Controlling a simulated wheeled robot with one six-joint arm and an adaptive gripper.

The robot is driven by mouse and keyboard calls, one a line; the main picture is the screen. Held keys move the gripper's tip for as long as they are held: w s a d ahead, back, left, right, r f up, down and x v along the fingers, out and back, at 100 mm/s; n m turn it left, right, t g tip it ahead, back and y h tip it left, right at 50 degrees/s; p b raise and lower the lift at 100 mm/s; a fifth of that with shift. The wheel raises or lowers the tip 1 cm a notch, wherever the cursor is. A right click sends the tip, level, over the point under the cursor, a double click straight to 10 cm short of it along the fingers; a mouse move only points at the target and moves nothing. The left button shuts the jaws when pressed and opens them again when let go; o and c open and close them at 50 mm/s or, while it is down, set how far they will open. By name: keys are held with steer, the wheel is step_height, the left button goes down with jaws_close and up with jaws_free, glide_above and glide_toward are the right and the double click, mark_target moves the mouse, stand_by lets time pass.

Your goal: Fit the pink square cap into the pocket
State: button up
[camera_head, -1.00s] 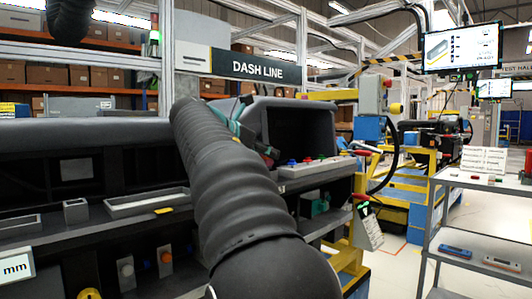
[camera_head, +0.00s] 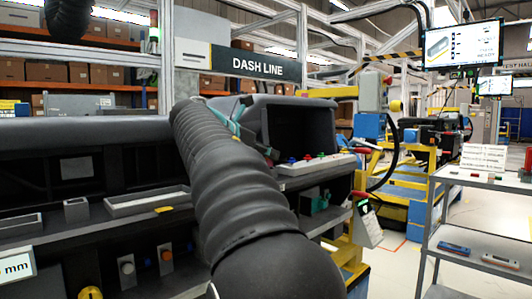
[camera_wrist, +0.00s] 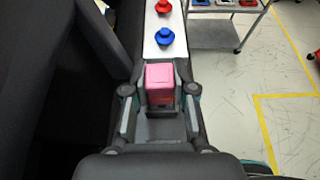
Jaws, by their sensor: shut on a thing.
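The pink square cap (camera_wrist: 160,76) stands between my two fingers in the wrist view, with a pink top and redder sides. My gripper (camera_wrist: 160,94) is shut on it, over or close to the near end of a pale strip (camera_wrist: 163,36); I cannot tell whether the cap touches the strip. In the head view my arm's dark ribbed sleeve covers most of my gripper and the cap does not show. I cannot tell which opening is the pocket.
The strip carries a blue cap (camera_wrist: 164,37) and a red cap (camera_wrist: 163,7). In the head view, the dark dashboard (camera_head: 150,146) has a shallow tray (camera_head: 147,201) and a small open box (camera_head: 76,209) on its ledge. A grey shelf cart (camera_head: 477,220) stands at right.

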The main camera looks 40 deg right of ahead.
steer(key=shift+f, duration=0.95)
steer(key=o, duration=0.9)
steer(key=shift+a, duration=0.1)
steer(key=v, duration=1.2)
steer(key=shift+w, duration=0.1)
